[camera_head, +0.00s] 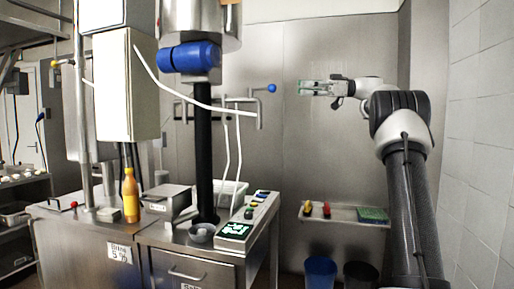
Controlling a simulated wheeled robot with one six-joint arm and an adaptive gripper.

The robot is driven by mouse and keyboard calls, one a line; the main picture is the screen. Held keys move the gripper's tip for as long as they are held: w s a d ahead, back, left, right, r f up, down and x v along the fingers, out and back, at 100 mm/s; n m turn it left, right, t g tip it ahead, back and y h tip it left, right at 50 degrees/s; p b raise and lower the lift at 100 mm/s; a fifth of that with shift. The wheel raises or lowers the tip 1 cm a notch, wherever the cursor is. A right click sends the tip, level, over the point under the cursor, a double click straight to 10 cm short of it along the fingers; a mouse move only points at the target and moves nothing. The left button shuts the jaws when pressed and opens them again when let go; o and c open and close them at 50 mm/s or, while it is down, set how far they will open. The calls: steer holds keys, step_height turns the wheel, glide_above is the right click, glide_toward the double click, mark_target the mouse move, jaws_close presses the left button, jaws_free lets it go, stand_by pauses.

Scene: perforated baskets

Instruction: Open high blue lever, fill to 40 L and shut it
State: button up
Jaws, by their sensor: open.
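The high blue lever, a small blue ball knob (271,88) on a thin rod, stands out from the metal pipes in front of the steel back wall. My gripper (303,88) is open and empty. Its fingers point left toward the knob, at about the same height, with a visible gap between them in the picture. I cannot tell the depth between the two. A lit green display (236,230) sits on the control panel, but its reading is too small to make out.
A steel counter (75,222) carries an orange bottle (130,195) and a grey box (168,198). A blue motor (189,57) hangs above it on a black column. A shelf (340,217) with small items and a blue bin (320,272) are at lower right. Tiled wall is far right.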

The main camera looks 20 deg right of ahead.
mark_target(272, 89)
steer(key=s+a+r+t, duration=0.1)
steer(key=s+a+r, duration=0.5)
steer(key=a+r, duration=0.15)
steer(key=w+d+f+m+t+h, duration=0.1)
steer(key=w+f+m+t+h, duration=0.4)
steer(key=f, duration=0.3)
steer(key=shift+t+y, duration=0.3)
steer(key=shift+t, duration=0.3)
steer(key=x, duration=0.6)
steer(key=shift+a+f, duration=0.1)
steer(key=shift+a, duration=0.3)
steer(key=shift+c, duration=0.5)
jaws_close()
